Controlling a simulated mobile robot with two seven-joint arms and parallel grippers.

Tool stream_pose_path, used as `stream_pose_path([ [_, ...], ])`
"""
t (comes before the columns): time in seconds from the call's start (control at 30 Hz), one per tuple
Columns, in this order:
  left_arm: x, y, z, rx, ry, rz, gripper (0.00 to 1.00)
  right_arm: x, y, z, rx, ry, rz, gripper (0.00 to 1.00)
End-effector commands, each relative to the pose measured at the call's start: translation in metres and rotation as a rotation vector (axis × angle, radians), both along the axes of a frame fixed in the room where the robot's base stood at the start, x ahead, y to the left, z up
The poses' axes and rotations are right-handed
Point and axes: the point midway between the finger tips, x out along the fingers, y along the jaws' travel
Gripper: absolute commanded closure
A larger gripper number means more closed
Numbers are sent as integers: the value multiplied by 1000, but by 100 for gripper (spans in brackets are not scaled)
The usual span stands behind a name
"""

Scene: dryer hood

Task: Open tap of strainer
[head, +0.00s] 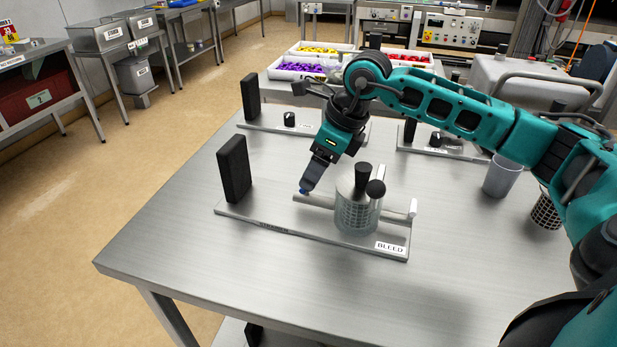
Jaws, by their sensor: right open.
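The strainer (350,215) is a clear cylinder with a mesh basket inside, set on a flat metal base plate (290,236). A horizontal pipe (318,202) runs through it. Two black knobs (362,176) stand at its top, and a small white piece (413,208) sits at the pipe's right end. I cannot tell which of these is the tap. My right gripper (304,190) is open, pointing down at the pipe's left end; whether it touches is unclear. My left gripper is out of view.
A black upright panel (234,168) stands at the plate's left end. A white "BLEED" label (391,247) is at its front right. A grey cup (501,175) and a mesh basket (546,210) stand to the right. Similar plates lie behind. The table's front (290,285) is clear.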

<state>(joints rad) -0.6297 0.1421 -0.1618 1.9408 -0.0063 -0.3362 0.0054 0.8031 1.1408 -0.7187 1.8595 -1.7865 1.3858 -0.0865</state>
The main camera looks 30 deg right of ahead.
Motion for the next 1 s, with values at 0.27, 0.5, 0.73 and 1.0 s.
stream_pose_path([
  [0.27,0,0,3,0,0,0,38,12,9,-34,1,0,0,28],
  [0.5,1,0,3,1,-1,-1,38,13,10,-40,1,-1,0,28],
  [0.73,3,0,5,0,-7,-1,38,13,10,-39,1,-1,0,36],
  [1.0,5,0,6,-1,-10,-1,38,13,10,-39,1,-2,0,62],
])
